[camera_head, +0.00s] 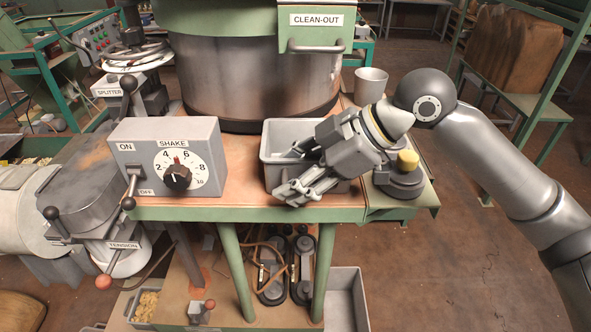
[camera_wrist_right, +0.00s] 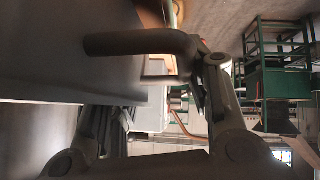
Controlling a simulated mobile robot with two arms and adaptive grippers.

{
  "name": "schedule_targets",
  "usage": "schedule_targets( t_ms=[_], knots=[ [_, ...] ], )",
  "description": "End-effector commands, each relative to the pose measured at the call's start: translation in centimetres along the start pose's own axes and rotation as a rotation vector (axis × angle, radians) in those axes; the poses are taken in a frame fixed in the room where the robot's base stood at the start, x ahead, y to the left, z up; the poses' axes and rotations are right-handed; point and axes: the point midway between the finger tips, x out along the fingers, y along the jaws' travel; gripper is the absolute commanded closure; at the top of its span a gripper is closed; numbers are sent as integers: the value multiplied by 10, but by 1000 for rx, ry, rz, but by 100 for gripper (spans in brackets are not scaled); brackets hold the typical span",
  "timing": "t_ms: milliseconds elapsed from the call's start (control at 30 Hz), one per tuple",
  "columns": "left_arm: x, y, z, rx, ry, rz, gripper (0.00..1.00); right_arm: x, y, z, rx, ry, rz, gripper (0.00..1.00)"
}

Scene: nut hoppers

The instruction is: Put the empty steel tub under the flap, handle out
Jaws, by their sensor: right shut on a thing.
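The grey steel tub (camera_head: 277,140) stands on the work table in front of the round steel drum, below the green CLEAN-OUT flap (camera_head: 317,25) and a little to its front. The part of its inside that shows looks empty. My right gripper (camera_head: 296,172) reaches in from the right, over the tub's front side, and is shut on the tub; its fingers cover much of that side. In the right wrist view, a dark bent bar (camera_wrist_right: 140,43), which looks like the handle, crosses near the fingers. My left gripper is not in view.
The SHAKE control box (camera_head: 205,135) stands left of the tub. A yellow-topped knob (camera_head: 407,160) on a dark base is at the right, and a grey cup (camera_head: 370,86) behind it. A grey bin (camera_head: 346,285) stands below the table.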

Motion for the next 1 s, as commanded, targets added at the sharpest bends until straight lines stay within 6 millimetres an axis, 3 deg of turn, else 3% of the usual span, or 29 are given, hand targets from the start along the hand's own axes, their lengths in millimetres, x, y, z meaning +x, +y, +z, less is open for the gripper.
schedule_targets(
  t_ms=[333, 367, 500, 867, 1000],
  knots=[
    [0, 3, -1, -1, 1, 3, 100, 2, 0, 2, -1, 1, 2, 89],
    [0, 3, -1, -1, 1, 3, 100, 2, -1, 3, 0, 0, 0, 53],
    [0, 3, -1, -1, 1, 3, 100, 2, -1, 2, 0, 0, 0, 35],
    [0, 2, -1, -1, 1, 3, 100, 0, 0, 1, -1, 0, 1, 33],
    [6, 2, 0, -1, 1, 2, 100, -12, 1, 2, 0, -1, 4, 33]
  ],
)
